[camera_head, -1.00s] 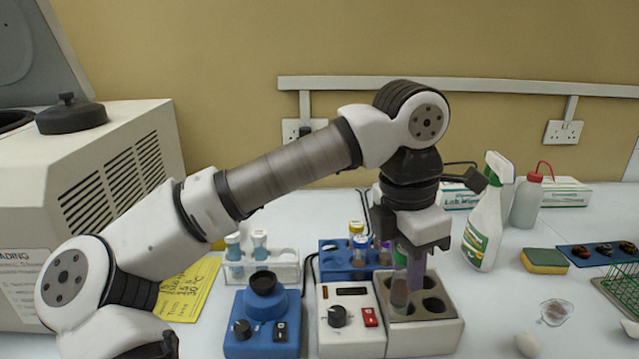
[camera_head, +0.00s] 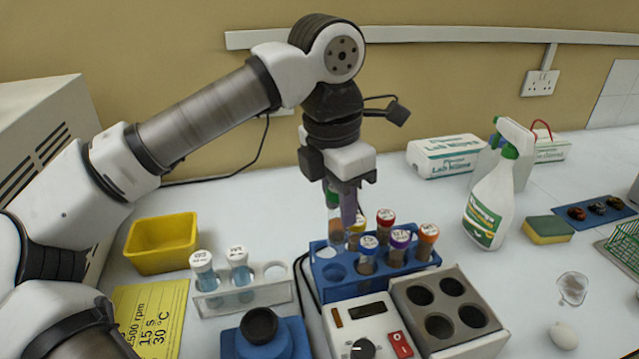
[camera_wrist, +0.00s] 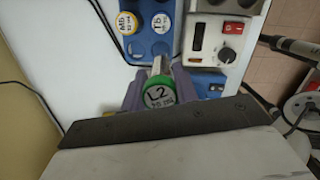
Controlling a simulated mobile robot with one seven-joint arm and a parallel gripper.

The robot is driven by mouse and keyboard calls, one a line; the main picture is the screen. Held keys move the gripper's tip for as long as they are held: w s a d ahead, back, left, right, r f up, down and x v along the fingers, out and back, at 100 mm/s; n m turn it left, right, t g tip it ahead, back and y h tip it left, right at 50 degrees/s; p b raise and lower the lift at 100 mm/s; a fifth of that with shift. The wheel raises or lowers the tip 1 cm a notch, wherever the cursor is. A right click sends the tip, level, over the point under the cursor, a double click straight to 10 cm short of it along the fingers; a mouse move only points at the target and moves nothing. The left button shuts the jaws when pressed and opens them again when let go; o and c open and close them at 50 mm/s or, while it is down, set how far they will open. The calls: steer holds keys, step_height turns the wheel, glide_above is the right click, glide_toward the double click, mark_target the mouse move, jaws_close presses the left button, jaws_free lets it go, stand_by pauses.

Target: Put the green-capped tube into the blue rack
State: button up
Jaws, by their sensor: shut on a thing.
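My gripper (camera_head: 345,205) is shut on the green-capped tube (camera_head: 336,228); its green cap, with a white label reading "L2" (camera_wrist: 158,97), faces up into the wrist view. The tube hangs upright over the back left part of the blue rack (camera_head: 345,290). I cannot tell whether its lower end has entered a hole. The rack also shows in the wrist view (camera_wrist: 136,47), beyond the cap.
A grey block with empty wells (camera_head: 402,312) and a control box (camera_head: 360,325) stand in front of the rack. A white rack (camera_head: 245,296) with two tubes is to the left. A yellow bin (camera_head: 161,245) and a spray bottle (camera_head: 490,205) stand farther out.

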steer(key=shift+w+a, duration=0.1)
steer(key=shift+w, duration=0.05)
steer(key=shift+f+b, duration=0.6)
steer(key=shift+f, duration=0.15)
step_height(320, 180, down, 10)
steer(key=b, duration=0.6)
steer(key=shift+r+b, duration=0.15)
steer(key=shift+b, duration=0.25)
steer(key=o, duration=1)
steer(key=shift+r, duration=0.1)
